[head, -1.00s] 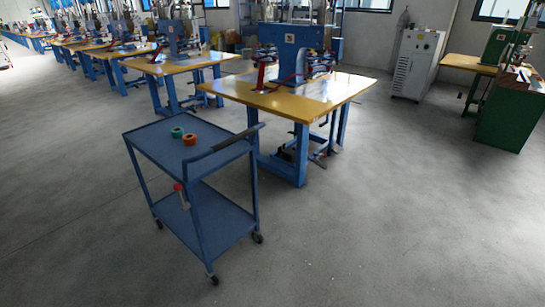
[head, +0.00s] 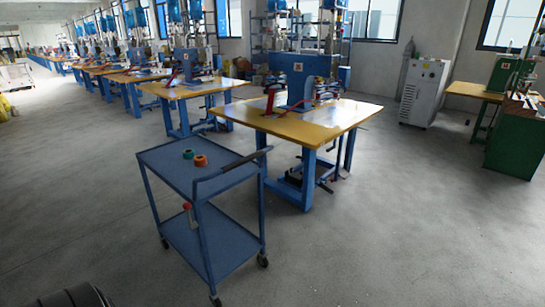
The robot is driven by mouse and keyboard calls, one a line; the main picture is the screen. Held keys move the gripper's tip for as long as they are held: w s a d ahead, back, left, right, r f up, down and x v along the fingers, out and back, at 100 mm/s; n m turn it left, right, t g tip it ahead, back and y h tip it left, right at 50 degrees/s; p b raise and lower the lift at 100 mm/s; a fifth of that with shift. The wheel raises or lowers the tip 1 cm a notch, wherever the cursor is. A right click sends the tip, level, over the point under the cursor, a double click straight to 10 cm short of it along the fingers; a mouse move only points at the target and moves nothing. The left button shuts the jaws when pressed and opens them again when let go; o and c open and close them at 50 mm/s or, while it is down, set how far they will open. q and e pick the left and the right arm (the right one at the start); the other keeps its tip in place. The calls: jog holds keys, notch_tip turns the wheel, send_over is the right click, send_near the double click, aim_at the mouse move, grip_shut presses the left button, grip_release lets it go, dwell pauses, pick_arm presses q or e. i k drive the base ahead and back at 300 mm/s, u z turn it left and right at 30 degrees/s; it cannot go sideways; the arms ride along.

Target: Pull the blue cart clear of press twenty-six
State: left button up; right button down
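The blue cart (head: 212,250) stands on the floor in the middle of the head view, with two shelves, castors and a dark push handle (head: 232,172) on its right side. It is close in front of the nearest press (head: 304,68), a blue machine on a yellow-topped table (head: 318,122) with blue legs. The cart's handle end is near the table's front left leg; I cannot tell whether they touch. A green roll and an orange roll (head: 201,160) lie on the top shelf. A red-capped bottle (head: 188,212) is at the cart's side. Neither gripper is in view.
More blue presses on yellow tables (head: 190,90) run in a row to the back left. A white cabinet (head: 424,92) and a green bench (head: 513,140) stand at the right.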

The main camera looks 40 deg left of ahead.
aim_at(220, 244)
jog(key=z, duration=0.3)
jog(key=i, duration=0.8)
jog(key=u, duration=0.6)
jog(key=i, duration=0.7)
jog(key=u, duration=0.7)
